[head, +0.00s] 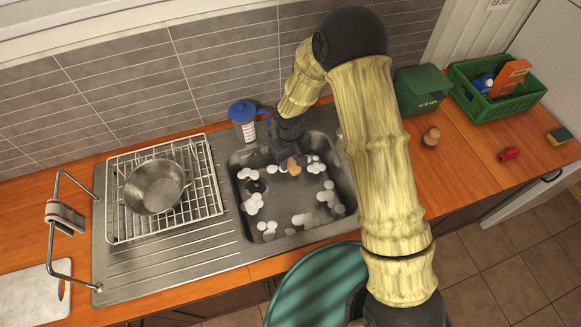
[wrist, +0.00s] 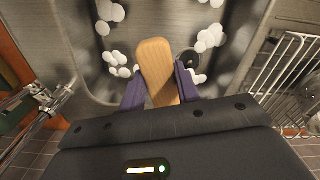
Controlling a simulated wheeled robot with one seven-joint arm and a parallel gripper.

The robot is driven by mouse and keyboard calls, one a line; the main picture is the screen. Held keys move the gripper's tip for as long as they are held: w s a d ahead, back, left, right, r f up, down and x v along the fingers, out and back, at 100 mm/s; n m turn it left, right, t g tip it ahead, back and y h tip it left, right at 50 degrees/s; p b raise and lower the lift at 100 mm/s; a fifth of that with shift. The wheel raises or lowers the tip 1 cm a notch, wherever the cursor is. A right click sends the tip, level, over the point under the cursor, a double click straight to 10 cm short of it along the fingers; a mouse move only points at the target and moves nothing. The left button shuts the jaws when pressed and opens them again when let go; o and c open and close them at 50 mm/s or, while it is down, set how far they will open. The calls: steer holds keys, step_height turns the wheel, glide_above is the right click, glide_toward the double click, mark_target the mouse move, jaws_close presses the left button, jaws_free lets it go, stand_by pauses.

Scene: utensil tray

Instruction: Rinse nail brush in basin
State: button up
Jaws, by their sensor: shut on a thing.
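The nail brush (wrist: 155,68), seen as a light wooden block with a rounded end, is between my gripper's (wrist: 160,88) two purple fingers in the wrist view. My gripper (head: 291,162) is shut on it and points down into the basin near its back wall. In the head view only a small tan bit of the brush (head: 297,161) shows. The steel basin (head: 290,198) holds several clumps of white suds. A dark round drain lies at its left. The brush's bristles are hidden, and I cannot tell whether it touches the basin floor.
A pot (head: 154,187) sits on the wire rack (head: 206,176) left of the basin. A blue-lidded jug (head: 243,118) stands behind. On the right counter are a green scrap bin (head: 421,90), a green crate (head: 505,112), a small wooden-topped item (head: 431,137), a red item (head: 509,154) and a sponge (head: 559,136).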

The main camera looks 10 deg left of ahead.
mark_target(290, 167)
steer(key=shift+w+f+b, duration=0.15)
steer(key=shift+f+b, duration=1.6)
steer(key=shift+f, duration=0.35)
steer(key=shift+f, duration=0.1)
steer(key=shift+f+b, duration=5.8)
steer(key=shift+f, duration=2.15)
step_height(290, 167, up, 14)
steer(key=p, duration=0.9)
steer(key=shift+p, duration=0.3)
steer(key=shift+r, duration=0.1)
